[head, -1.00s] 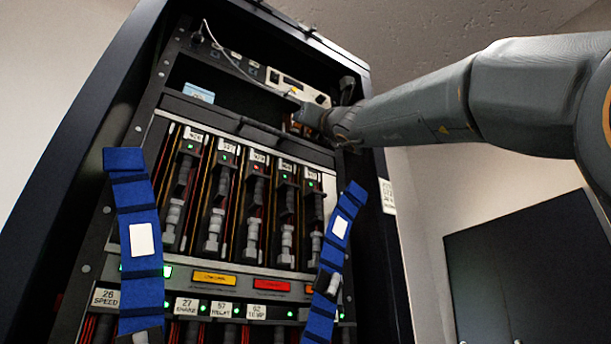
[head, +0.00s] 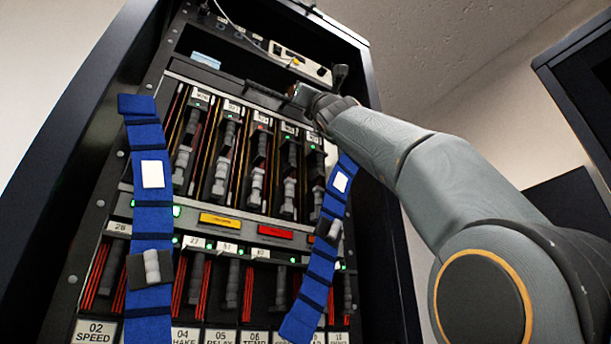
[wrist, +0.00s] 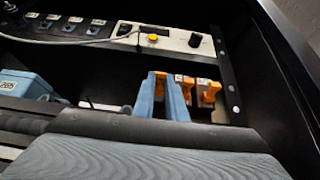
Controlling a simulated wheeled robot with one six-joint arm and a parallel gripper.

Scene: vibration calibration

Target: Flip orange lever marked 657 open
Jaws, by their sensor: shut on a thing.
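In the wrist view, several orange levers stand in a row on the shelf inside the cabinet. One orange lever (wrist: 161,83) sits between the two blue fingers of my gripper (wrist: 164,98), which is shut on it. Two more, a middle orange lever (wrist: 188,86) and a right orange lever (wrist: 210,91), stand free to the right. Small white tags sit by the levers, but their numbers are too small to read. In the head view my gripper (head: 300,95) reaches into the upper bay, and my wrist hides the levers.
A panel with a yellow button (wrist: 153,38) and black knob (wrist: 194,40) runs behind the levers. A blue box (wrist: 22,84) lies left. The cabinet's side wall (wrist: 285,70) is close on the right. Two blue straps (head: 152,215) (head: 325,225) hang down the rack front.

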